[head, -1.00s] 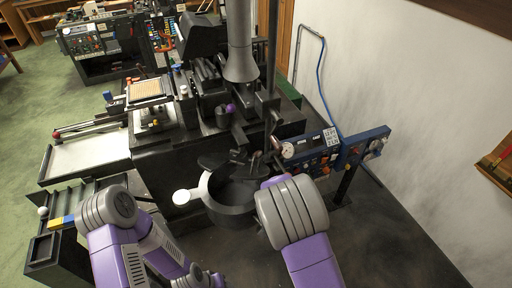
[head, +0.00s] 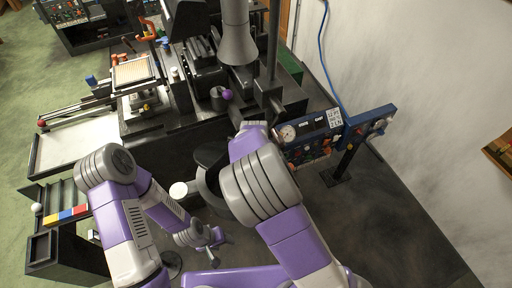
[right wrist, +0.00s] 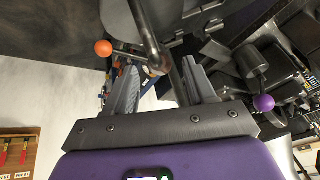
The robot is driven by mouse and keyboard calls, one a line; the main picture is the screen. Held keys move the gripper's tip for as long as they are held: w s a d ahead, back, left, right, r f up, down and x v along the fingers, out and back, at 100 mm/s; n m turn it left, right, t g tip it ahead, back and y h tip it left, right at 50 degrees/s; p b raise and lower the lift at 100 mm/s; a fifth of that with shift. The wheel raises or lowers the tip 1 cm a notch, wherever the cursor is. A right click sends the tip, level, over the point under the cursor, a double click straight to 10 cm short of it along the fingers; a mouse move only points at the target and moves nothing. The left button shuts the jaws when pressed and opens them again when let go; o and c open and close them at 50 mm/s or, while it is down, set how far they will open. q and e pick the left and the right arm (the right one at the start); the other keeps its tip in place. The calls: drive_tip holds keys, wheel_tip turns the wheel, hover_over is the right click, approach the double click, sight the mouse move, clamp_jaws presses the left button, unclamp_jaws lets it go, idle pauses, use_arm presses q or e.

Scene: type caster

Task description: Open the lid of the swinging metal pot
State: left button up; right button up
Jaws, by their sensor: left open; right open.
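The dark metal pot (head: 208,190) stands in front of the black machine in the head view, mostly hidden behind my right arm. A round white end piece (head: 178,190) sticks out at its left. I cannot tell how its lid stands. My right gripper is hidden by its own arm in the head view. In the right wrist view its jaws (right wrist: 158,72) are open, with a dark metal rod (right wrist: 150,35) passing at or between the fingertips; contact is unclear. My left gripper (head: 215,246) is open and empty, low in front of the pot.
A purple ball knob (head: 228,95) sits on the machine, also seen in the right wrist view (right wrist: 264,103). An orange ball (right wrist: 103,48) ends a lever near the right fingers. A blue panel with a gauge (head: 288,132) stands right of the right arm. Dark floor (head: 400,225) is clear at right.

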drive_tip(key=shift+x, duration=1.9)
drive_tip(key=shift+r, duration=0.1)
clamp_jaws()
drive_tip(key=shift+w, duration=0.1)
